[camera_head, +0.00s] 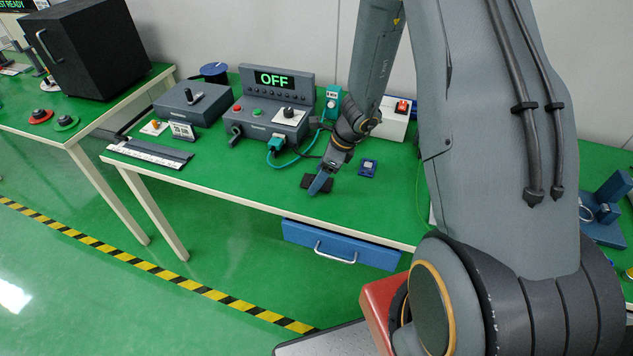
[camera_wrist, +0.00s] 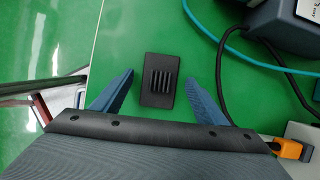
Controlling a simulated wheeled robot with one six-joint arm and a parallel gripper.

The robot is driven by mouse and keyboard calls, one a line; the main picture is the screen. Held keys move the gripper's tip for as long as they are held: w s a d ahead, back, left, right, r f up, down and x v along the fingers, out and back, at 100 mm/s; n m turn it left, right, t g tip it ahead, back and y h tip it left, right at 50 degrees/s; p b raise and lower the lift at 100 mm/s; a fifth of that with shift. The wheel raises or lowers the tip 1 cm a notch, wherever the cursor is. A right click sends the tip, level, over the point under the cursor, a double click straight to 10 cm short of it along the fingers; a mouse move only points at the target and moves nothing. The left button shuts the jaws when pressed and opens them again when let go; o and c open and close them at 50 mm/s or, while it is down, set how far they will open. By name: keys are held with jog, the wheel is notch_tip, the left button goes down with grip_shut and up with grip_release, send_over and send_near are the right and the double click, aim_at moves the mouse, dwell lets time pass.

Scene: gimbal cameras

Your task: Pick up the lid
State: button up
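A small flat black lid (camera_wrist: 158,80) with several raised ribs lies on the green table top, near its front edge. It also shows in the head view (camera_head: 314,183), partly covered by my gripper. My gripper (camera_wrist: 156,76) is open, with its two blue fingers on either side of the lid. Both fingers look apart from the lid. The height of the fingers above the table cannot be told exactly. In the head view my gripper (camera_head: 320,184) points down at the lid.
A small blue device (camera_head: 368,168) lies right of the lid. A control box with an OFF display (camera_head: 273,79) and a teal cable (camera_head: 285,163) stand behind. A blue drawer (camera_head: 340,246) hangs under the table's front edge.

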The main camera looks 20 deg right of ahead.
jog(key=c, duration=1.1)
jog(key=shift+o, duration=0.2)
